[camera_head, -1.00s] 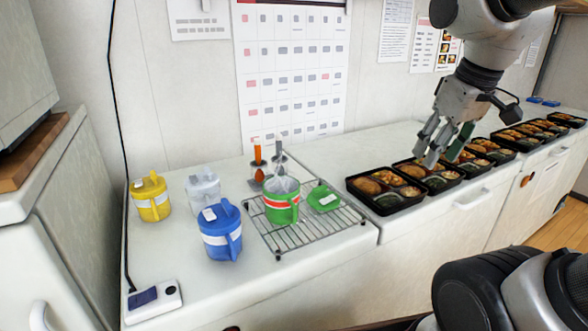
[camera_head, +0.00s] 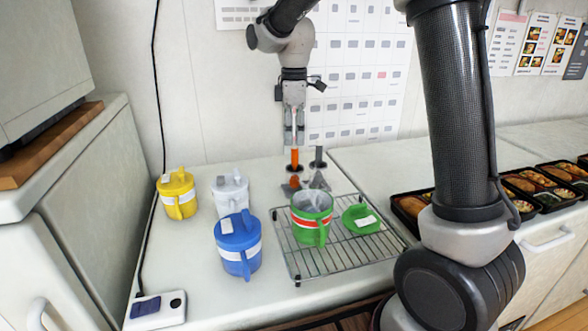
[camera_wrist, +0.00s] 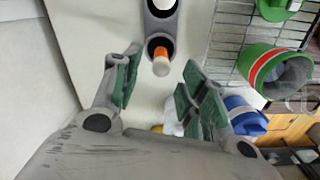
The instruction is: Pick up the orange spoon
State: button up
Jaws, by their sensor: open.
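The orange spoon (camera_head: 295,158) stands upright in a holder at the back of the counter, its orange handle pointing up. A grey-handled utensil (camera_head: 318,156) stands beside it on the right. My gripper (camera_head: 294,142) is just above the orange handle, pointing down, open and empty. In the wrist view the orange handle (camera_wrist: 160,60) shows end-on, ahead of and between the spread green-padded fingers (camera_wrist: 155,85). The fingers look apart from the handle. The lower part of the spoon is small and partly hidden in the head view.
A green mug (camera_head: 311,222) and a green lid (camera_head: 360,218) sit on a wire rack (camera_head: 345,253). Blue (camera_head: 238,246), white (camera_head: 231,196) and yellow (camera_head: 177,196) lidded cups stand left. Bento trays (camera_head: 540,180) line the right counter. The wall is close behind.

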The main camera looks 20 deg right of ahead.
aim_at(295, 141)
notch_tip(295, 141, down, 4)
jog(key=shift+f, duration=0.1)
grip_shut()
dwell(0.4)
